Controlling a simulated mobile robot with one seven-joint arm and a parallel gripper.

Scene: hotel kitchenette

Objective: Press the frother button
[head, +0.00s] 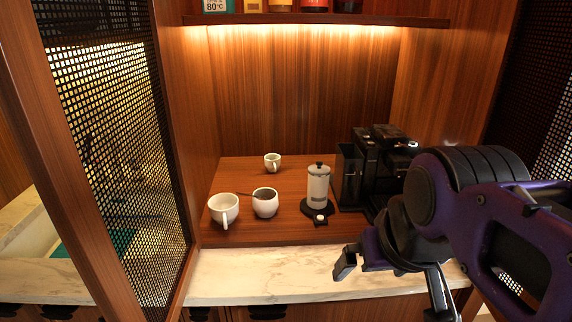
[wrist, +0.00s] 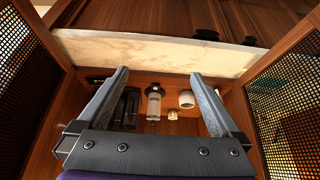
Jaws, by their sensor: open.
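The frother (head: 318,186) is a white cylinder with a black lid, upright on a black base on the wooden counter. Its button (head: 320,217) is a small pale round knob on a dark plate at the front of the base. My gripper (head: 392,288) is open and empty, in front of the marble edge, to the right of and nearer than the frother. In the wrist view my gripper's fingers (wrist: 159,74) stand spread, with the frother (wrist: 154,105) showing between them.
A black coffee machine (head: 378,165) stands right of the frother. A large white cup (head: 223,209), a white bowl (head: 265,204) with a spoon and a small cup (head: 272,161) stand left. A shelf (head: 320,19) hangs above. Mesh panels (head: 115,150) flank the niche. The marble strip (head: 270,274) is clear.

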